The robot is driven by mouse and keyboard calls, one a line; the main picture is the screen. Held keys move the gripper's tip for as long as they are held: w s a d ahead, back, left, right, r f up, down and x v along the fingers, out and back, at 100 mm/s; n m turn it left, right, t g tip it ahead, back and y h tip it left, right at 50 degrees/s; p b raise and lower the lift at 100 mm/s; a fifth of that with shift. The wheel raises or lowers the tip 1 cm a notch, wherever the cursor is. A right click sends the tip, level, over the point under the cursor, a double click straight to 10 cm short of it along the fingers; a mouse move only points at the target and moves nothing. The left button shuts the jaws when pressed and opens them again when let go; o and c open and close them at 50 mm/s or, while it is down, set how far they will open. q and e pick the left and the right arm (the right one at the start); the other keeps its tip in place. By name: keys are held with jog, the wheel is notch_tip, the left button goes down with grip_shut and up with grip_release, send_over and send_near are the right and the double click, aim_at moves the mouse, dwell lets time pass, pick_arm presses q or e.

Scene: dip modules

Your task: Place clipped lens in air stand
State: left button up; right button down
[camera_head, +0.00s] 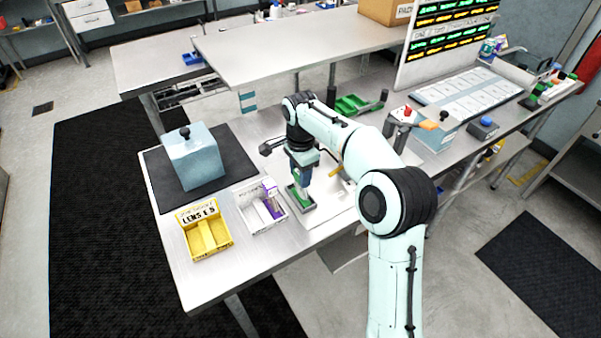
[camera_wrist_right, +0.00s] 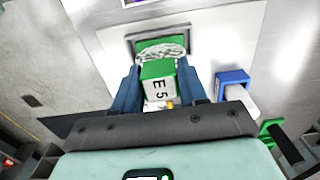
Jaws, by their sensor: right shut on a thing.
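My right gripper (camera_head: 300,178) points down over the front part of the bench. In the right wrist view its blue fingers (camera_wrist_right: 158,88) are shut on a green and white clip marked E5 (camera_wrist_right: 158,82). A clear, ridged lens-like piece (camera_wrist_right: 160,52) shows at the clip's far end. Beyond it is a grey-framed holder with a green inside (camera_wrist_right: 158,42); the head view shows a green-lined holder (camera_head: 301,199) just below the gripper. I cannot tell whether clip and holder touch. No label names the air stand. My left gripper is out of view.
A yellow LENS E5 bin (camera_head: 206,238) and a white bin with a purple item (camera_head: 255,220) stand left of the gripper. A pale blue block with a black knob (camera_head: 194,160) sits on a dark mat. A blue holder (camera_wrist_right: 232,78) stands right in the wrist view.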

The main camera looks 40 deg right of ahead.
jog(key=shift+f, duration=0.15)
jog(key=c, duration=0.6)
grip_release()
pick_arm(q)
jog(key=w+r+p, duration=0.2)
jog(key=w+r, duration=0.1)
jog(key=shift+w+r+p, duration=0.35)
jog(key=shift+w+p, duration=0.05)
pick_arm(e)
notch_tip(320, 180, up, 12)
jog(key=shift+r, duration=0.2)
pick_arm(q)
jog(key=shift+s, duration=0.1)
